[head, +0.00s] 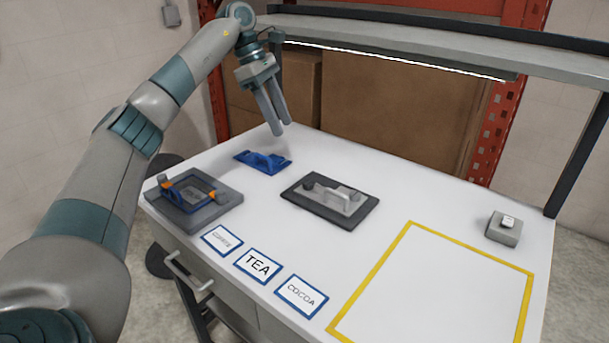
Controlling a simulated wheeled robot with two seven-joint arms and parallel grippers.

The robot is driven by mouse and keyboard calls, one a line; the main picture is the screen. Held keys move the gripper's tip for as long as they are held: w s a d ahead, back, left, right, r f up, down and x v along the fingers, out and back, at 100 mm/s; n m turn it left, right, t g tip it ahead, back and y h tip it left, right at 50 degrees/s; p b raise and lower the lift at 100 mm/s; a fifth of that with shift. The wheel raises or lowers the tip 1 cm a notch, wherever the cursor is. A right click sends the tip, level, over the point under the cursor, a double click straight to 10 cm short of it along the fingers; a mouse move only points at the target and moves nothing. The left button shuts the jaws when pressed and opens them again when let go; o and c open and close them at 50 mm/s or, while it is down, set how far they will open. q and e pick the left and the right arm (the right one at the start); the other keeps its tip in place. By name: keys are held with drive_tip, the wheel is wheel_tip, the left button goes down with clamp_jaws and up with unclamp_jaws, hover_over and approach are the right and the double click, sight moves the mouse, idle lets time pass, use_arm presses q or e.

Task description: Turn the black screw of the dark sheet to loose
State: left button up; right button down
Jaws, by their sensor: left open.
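A dark sheet (293,195) lies flat on the white table near its middle. A light grey block sits on it, with a small black screw or knob (309,185) at its left end and another dark knob (355,196) towards its right end. I cannot tell from this view how either is turned. My left gripper (276,128) hangs above the back of the table, pointing down, with its two fingers apart and nothing between them. It is behind and above the dark sheet, clear of it. My right gripper is not in view.
A blue handled piece (262,162) lies behind the sheet. A grey fixture (213,213) with a blue frame and orange parts is at left. Labels including TEA (258,265) lie in front. A yellow outline (470,248) and small grey box (503,231) are right. A shelf (420,45) spans the back.

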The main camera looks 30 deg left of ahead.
use_arm(q)
approach(307, 182)
drive_tip(key=p+x, duration=0.2)
drive_tip(key=x, duration=0.4)
drive_tip(key=shift+w+d+f, duration=0.1)
drive_tip(key=shift+w+f, duration=0.05)
drive_tip(key=shift+f, duration=0.15)
drive_tip(key=shift+d+f, duration=0.2)
drive_tip(key=shift+f, duration=0.3)
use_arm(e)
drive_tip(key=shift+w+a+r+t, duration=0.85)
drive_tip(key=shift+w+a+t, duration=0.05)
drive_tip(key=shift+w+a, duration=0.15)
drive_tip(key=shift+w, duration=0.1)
use_arm(q)
clamp_jaws()
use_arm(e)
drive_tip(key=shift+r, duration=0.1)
